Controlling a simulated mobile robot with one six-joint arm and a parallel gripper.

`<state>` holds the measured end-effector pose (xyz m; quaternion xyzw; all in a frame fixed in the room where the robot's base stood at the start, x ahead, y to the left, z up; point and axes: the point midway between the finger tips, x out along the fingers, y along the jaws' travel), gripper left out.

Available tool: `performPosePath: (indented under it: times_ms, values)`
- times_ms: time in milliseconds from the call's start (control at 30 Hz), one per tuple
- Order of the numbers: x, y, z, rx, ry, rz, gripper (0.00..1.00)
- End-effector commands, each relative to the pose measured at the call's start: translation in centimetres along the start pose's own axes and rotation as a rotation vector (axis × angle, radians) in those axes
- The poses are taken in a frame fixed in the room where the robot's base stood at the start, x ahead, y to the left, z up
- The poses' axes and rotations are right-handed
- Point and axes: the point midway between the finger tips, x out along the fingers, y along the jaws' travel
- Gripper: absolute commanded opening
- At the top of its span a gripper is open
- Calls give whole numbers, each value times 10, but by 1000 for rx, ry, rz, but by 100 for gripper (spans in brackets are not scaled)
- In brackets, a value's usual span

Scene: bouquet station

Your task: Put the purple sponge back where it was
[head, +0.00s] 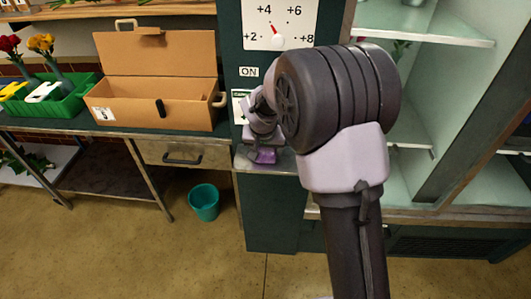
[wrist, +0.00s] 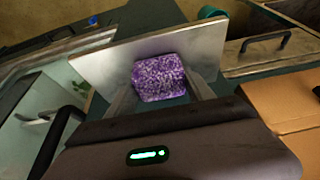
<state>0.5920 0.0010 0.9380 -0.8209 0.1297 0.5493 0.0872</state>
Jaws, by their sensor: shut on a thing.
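The purple sponge (head: 264,156) shows below the end of my arm, over a small metal ledge (head: 283,165) on the dark green cabinet. In the wrist view the speckled sponge (wrist: 160,76) sits between the two fingers of my gripper (wrist: 160,88), which is shut on it. The pale metal ledge (wrist: 100,68) lies behind the sponge there. I cannot tell whether the sponge touches the ledge. In the head view my arm hides part of the ledge and most of the gripper.
An open cardboard box (head: 150,105) stands on the counter to the left, beside a green crate (head: 55,105) with flowers. A teal bin (head: 204,203) stands on the floor. A dial panel (head: 280,22) is above the ledge. An open glass-shelved cabinet (head: 425,30) is at right.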

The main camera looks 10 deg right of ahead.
Motion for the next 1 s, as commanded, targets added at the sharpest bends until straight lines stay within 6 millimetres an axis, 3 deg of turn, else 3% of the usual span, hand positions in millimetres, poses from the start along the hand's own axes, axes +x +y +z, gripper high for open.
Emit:
performPosePath:
  times_ms: [167,200,300,667,1000]
  values:
    - [1,0,1,0,0,0,23]
    - [1,0,0,0,0,0,65]
    - [0,0,0,0,0,0,83]
    - [-8,0,-2,0,1,-1,83]
    - [-99,0,-3,0,3,-1,83]
